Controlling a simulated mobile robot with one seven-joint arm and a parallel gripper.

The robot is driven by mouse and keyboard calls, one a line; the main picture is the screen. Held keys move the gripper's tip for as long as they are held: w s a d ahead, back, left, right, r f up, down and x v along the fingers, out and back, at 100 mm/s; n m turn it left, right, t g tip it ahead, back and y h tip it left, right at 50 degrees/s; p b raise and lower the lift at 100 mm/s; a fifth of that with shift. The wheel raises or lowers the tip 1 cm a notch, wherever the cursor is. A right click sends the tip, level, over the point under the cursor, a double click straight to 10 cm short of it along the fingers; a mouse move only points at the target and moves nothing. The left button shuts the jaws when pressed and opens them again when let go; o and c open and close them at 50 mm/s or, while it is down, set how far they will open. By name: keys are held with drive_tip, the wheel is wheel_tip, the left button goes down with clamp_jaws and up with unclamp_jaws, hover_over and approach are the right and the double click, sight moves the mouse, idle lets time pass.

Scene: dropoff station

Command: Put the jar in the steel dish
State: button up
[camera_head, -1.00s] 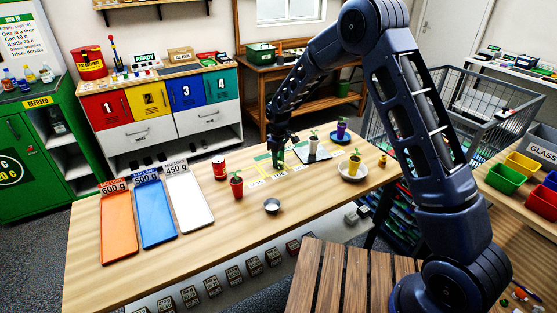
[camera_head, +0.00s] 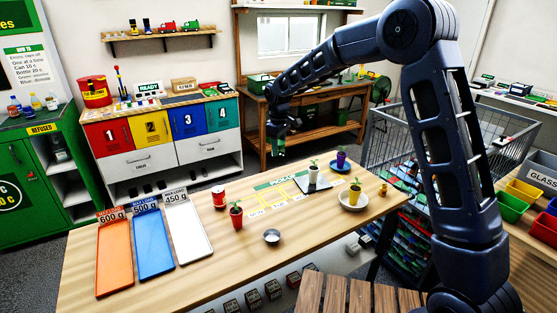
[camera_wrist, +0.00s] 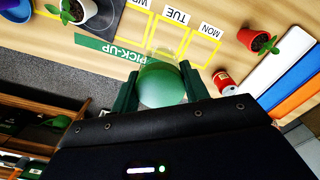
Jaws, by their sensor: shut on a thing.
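The jar, green and see-through, is held between the fingers of my gripper (camera_wrist: 160,90) in the wrist view (camera_wrist: 160,70). In the head view my gripper (camera_head: 279,134) points down beyond the far edge of the table, with the jar (camera_head: 279,148) below its fingers. The gripper is shut on the jar. The steel dish (camera_head: 271,236), small, round and grey, stands on the near part of the table, apart from and below the gripper. Its inside is only partly clear at this size.
On the table (camera_head: 190,280), a red can (camera_head: 219,196) and a red plant pot (camera_head: 236,220) stand left of the dish. Three trays (camera_head: 154,245) lie left.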

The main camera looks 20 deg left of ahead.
drive_tip(key=shift+s+r, duration=0.25)
drive_tip(key=shift+r, duration=0.15)
drive_tip(key=s+d+r+n, duration=0.1)
drive_tip(key=s+r+n, duration=0.15)
drive_tip(key=s, duration=1.15)
drive_tip(key=n, duration=0.3)
hover_over(272, 239)
wheel_tip(272, 239, down, 20)
drive_tip(key=shift+r, duration=0.15)
drive_tip(key=shift+f, duration=0.4)
drive_tip(key=o, duration=1)
